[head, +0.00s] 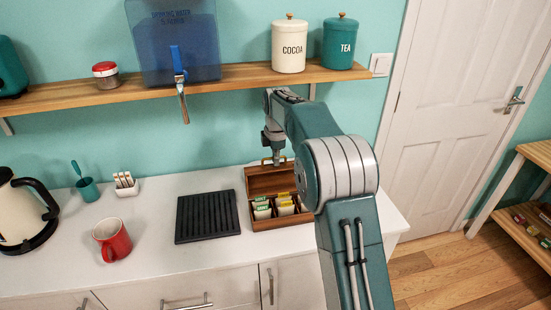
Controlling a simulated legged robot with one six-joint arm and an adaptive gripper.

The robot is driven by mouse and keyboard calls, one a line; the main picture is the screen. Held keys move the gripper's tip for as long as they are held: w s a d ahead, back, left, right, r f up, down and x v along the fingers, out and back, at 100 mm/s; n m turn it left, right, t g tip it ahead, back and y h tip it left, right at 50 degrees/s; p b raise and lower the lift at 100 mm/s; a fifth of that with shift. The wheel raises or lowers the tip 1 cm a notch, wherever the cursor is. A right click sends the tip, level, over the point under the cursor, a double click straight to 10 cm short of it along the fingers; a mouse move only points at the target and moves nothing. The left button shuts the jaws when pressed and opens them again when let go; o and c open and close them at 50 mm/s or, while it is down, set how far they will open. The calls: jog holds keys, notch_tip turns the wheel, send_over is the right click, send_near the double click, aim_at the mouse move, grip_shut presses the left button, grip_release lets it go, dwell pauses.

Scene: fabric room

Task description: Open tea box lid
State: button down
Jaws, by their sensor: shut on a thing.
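The wooden tea box (256,225) stands on the white counter below the shelf, with tea packets (262,208) in its compartments. Its wooden lid (263,182) is raised at the back and stands steeply tilted, so the inside shows. A brass-coloured handle (265,161) is on the lid's upper edge. My gripper (277,160) points down at that handle and is shut on it. The fingertips are small here, and my arm hides the right side of the box.
A black ridged tray (207,232) lies left of the box. Further left are a red mug (112,240), a small white holder (126,188), a teal cup (88,190) and a kettle (20,215). A wooden shelf (225,76) with canisters runs above.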

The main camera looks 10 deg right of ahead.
dwell(0.3)
jog(key=c, duration=0.8)
grip_release()
jog(key=shift+o, duration=0.2)
jog(key=shift+r, duration=0.15)
notch_tip(320, 180, up, 12)
jog(key=s, duration=0.1)
